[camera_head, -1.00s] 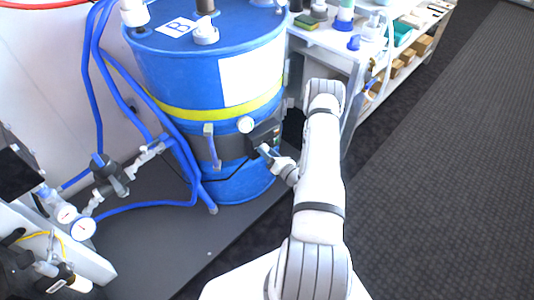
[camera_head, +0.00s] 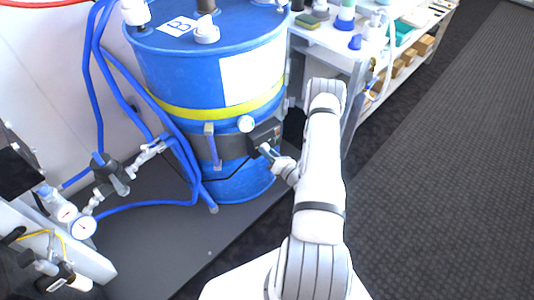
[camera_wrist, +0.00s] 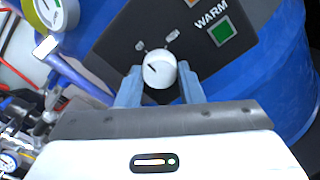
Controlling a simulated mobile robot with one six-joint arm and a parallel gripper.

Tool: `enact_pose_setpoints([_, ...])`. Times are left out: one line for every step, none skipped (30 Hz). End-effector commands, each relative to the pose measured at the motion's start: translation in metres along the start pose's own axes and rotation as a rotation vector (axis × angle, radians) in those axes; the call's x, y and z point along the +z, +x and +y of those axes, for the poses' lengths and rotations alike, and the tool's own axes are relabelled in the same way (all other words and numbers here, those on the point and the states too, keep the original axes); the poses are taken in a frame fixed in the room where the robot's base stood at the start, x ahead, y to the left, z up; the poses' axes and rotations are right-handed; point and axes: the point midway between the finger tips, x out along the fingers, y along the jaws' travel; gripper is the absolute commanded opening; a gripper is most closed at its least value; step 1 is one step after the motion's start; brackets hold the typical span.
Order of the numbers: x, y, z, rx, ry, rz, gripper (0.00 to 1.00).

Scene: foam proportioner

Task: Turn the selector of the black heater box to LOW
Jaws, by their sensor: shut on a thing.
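The black heater box (camera_head: 265,137) sits on the front of the blue drum; in the wrist view its dark face (camera_wrist: 120,40) fills the upper middle. Its white round selector (camera_wrist: 159,70) lies between the two pale blue fingers of my gripper (camera_wrist: 160,88), which is shut on it. A dark pointer mark on the selector points to the picture's upper left. Two small labels sit above the selector, too small to read. A green square under the word WARM (camera_wrist: 224,32) is to the right. In the head view my gripper (camera_head: 267,150) is at the box's front, and the selector is hidden.
The blue drum (camera_head: 170,75) has a yellow strap and a dark band. Blue hoses (camera_head: 95,60) run at left. A shelf (camera_head: 330,45) stands at right; the grey floor is clear.

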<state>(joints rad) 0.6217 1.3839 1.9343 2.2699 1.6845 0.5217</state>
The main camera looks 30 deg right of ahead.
Motion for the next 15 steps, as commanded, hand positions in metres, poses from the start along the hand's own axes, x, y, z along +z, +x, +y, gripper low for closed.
enact_pose_setpoints([0.0008, -0.0003, 0.0004, 0.001, -0.003, -0.002, 0.11])
enact_pose_setpoints([0.0008, -0.0003, 0.0003, 0.001, -0.005, -0.002, 0.11])
enact_pose_setpoints([0.0009, -0.0003, 0.0003, 0.001, -0.007, -0.002, 0.11])
enact_pose_setpoints([0.0009, -0.0003, 0.0002, 0.001, -0.01, -0.002, 0.11])
enact_pose_setpoints([0.001, -0.0003, 0.0002, 0.0, -0.012, -0.002, 0.11])
enact_pose_setpoints([0.001, -0.0003, 0.0002, 0.0, -0.016, -0.003, 0.11])
enact_pose_setpoints([0.0011, -0.0003, 0.0001, 0.0, -0.019, -0.003, 0.11])
enact_pose_setpoints([0.0011, -0.0003, 0.0001, 0.0, -0.022, -0.003, 0.11])
enact_pose_setpoints([0.0012, -0.0003, 0.0, 0.0, -0.028, -0.003, 0.11])
enact_pose_setpoints([0.0011, -0.0003, -0.0001, 0.0, -0.033, -0.003, 0.11])
enact_pose_setpoints([0.0012, -0.0002, -0.0002, 0.0, -0.038, -0.004, 0.11])
enact_pose_setpoints([0.0012, -0.0002, -0.0003, 0.0, -0.046, -0.004, 0.11])
enact_pose_setpoints([0.0012, -0.0001, -0.0004, 0.0, -0.055, -0.004, 0.11])
enact_pose_setpoints([0.0012, -0.0001, -0.0005, 0.0, -0.064, -0.004, 0.11])
enact_pose_setpoints([0.0013, 0.0, -0.0006, 0.0, -0.079, -0.005, 0.11])
